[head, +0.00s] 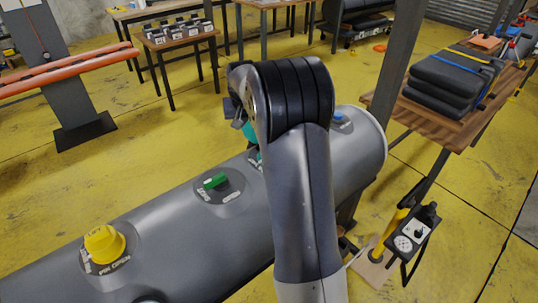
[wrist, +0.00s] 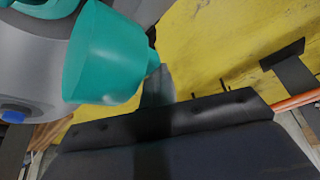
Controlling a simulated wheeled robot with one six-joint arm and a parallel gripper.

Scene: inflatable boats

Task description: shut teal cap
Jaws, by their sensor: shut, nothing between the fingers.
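The teal cap (wrist: 105,55) looms large in the wrist view, a flared cup shape with a small tab. Another teal part (wrist: 40,7) shows at the top left edge, over the grey tube. In the head view the teal cap (head: 250,132) shows only as a sliver beside my arm, raised above the tube, with more teal just below it. My arm hides the rest. My gripper (wrist: 157,88) is shut and empty, close beside the cap's tab; I cannot tell whether they touch.
A pump with a gauge (head: 408,240) stands at the right. A table with black folded pads (head: 450,82) is beyond.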

